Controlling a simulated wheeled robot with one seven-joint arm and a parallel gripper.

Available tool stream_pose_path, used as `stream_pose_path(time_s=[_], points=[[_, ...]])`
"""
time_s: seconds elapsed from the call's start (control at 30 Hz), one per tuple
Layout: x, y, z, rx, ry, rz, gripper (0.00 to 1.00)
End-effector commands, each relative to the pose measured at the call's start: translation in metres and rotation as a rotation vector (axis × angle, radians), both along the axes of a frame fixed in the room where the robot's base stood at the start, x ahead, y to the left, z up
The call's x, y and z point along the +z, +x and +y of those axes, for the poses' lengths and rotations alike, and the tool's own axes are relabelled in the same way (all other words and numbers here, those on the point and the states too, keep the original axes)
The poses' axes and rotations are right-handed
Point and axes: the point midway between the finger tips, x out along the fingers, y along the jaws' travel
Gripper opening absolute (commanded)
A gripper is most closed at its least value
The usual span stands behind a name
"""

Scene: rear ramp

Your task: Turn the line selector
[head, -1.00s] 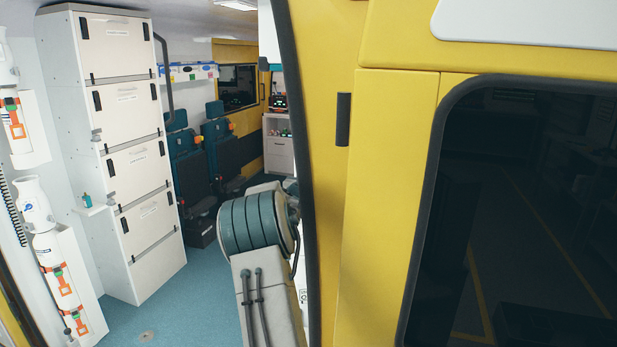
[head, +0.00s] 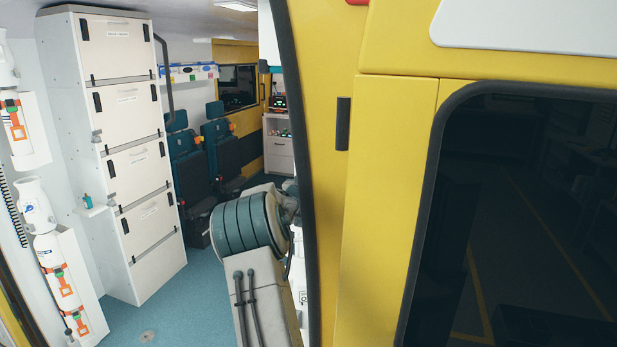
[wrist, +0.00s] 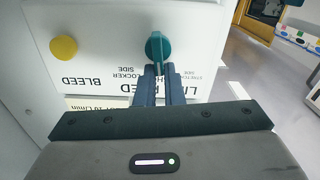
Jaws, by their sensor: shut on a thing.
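The line selector is a teal knob (wrist: 158,48) on a white panel (wrist: 110,30) in the wrist view. Printed labels, upside down in this view, stand around it and partly read "LOCKER SIDE" and "STRETCHER SIDE". My gripper (wrist: 160,72) reaches up to the knob from below in the picture, its two dark fingers close together and shut on the knob's lower part. The fingers hide part of the lettering under the knob. In the head view the knob and my gripper are hidden behind the yellow door edge.
A yellow knob (wrist: 64,48) labelled "BLEED" sits left of the teal knob on the panel. In the head view, the yellow vehicle body (head: 390,180) fills the right side. A white cabinet (head: 130,150) and gas cylinders (head: 40,215) stand at left, with blue floor (head: 160,325) between.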

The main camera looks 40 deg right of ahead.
Motion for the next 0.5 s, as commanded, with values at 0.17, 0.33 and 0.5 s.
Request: stream_pose_path(time_s=[0.17, 0.33, 0.5], points=[[-0.0128, 0.0022, 0.0026, 0.001, -0.044, 0.143, 0.0], [-0.0141, 0.0039, 0.0034, 0.0, -0.112, 0.274, 0.0], [-0.0154, 0.0048, 0.0035, -0.001, -0.176, 0.393, 0.0]])
